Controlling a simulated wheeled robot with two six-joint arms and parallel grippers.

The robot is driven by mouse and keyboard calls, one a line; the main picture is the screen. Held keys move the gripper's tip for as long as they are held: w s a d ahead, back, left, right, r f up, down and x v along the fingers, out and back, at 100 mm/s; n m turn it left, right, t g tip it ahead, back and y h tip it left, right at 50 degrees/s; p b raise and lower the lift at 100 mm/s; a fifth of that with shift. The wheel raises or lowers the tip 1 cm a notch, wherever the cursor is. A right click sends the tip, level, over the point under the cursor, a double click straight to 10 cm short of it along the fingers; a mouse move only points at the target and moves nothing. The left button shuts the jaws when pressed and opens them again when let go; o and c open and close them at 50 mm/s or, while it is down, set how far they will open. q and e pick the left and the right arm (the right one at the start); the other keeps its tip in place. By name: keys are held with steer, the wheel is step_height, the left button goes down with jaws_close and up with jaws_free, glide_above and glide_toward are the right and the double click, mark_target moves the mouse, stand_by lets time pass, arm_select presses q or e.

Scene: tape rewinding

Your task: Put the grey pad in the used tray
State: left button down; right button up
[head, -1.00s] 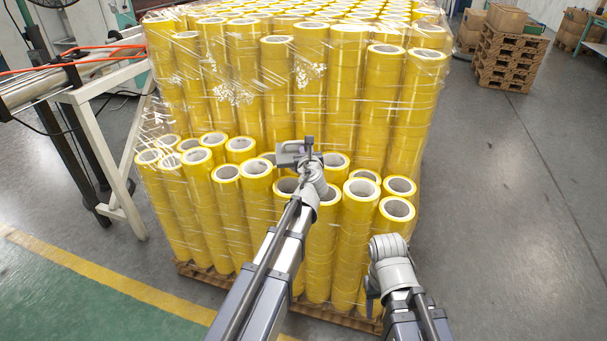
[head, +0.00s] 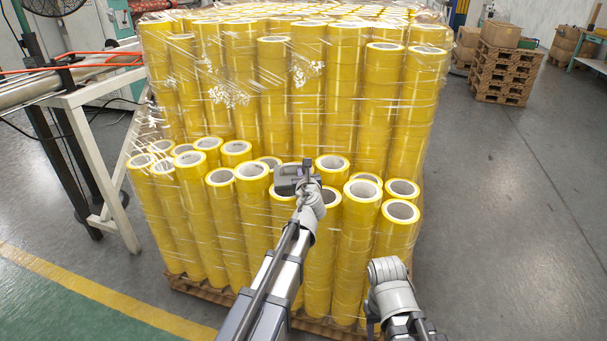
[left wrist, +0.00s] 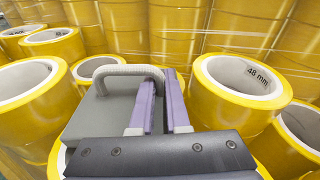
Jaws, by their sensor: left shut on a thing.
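My left gripper (left wrist: 165,103) is shut on the grey pad (left wrist: 105,110). Its purple fingers close around one side of the pad's looped grey handle, with the flat plate to the left. In the head view, the grey pad (head: 285,186) and left gripper (head: 307,178) appear small in front of the stacked yellow tape rolls. My right arm is at the lower right, with its gripper not clearly visible. I see no used tray in either view.
Plastic-wrapped yellow tape rolls (head: 400,211) on a wooden pallet (head: 225,297) fill the middle. A white-legged conveyor frame (head: 108,165) stands at left. Stacked pallets (head: 503,72) with boxes stand at back right. Grey floor (head: 510,220) is clear on the right.

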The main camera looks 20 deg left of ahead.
arm_select(q)
steer(key=c, duration=0.9)
jaws_free()
steer(key=shift+r, duration=0.1)
steer(key=p+v, duration=0.1)
steer(key=v, duration=1.1)
steer(key=shift+p, duration=0.4)
steer(key=shift+o, duration=0.4)
